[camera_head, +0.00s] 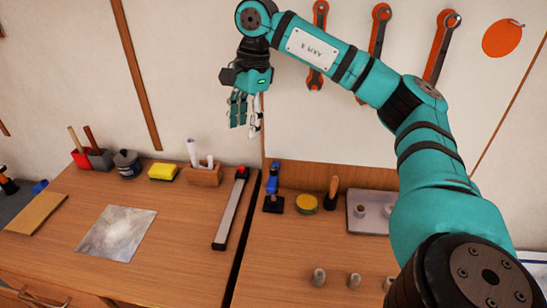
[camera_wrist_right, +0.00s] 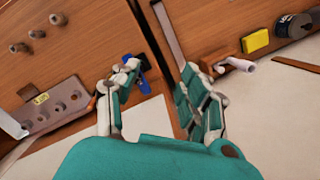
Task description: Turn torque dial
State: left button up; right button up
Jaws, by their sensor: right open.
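My right gripper (camera_head: 245,118) is open and empty, high above the back of the workbench with its fingers pointing down. In the right wrist view its fingers (camera_wrist_right: 158,98) are spread on either side of a gap, with the bench beyond. No torque dial can be told for certain in either view. A blue and black upright device (camera_head: 272,188) stands on the bench, well below the gripper; it shows in the wrist view partly behind a finger (camera_wrist_right: 143,82). A long grey bar with a red end (camera_head: 230,210) lies beside it. My left gripper is not in view.
A yellow round tin (camera_head: 306,203), a wooden-handled tool (camera_head: 332,192) and a grey tray (camera_head: 371,212) stand to the right. Several small grey pegs (camera_head: 319,277) stand nearer. A wooden holder (camera_head: 204,176) and yellow sponge (camera_head: 163,172) are left. Orange wrenches (camera_head: 379,30) hang on the wall.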

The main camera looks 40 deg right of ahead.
jog(key=s+d+r+h, duration=0.1)
jog(key=s+d+r, duration=0.15)
jog(key=d, duration=0.35)
jog(key=b, duration=0.5)
send_over(274, 168)
jog(key=shift+m+g+h, duration=0.3)
jog(key=shift+g, duration=0.1)
notch_tip(274, 168, down, 9)
jog(key=shift+r, duration=0.2)
notch_tip(274, 168, down, 7)
jog(key=shift+r+p, duration=0.1)
jog(key=shift+p, duration=0.7)
jog(key=shift+f, duration=0.8)
jog(key=shift+c, duration=0.4)
grip_shut()
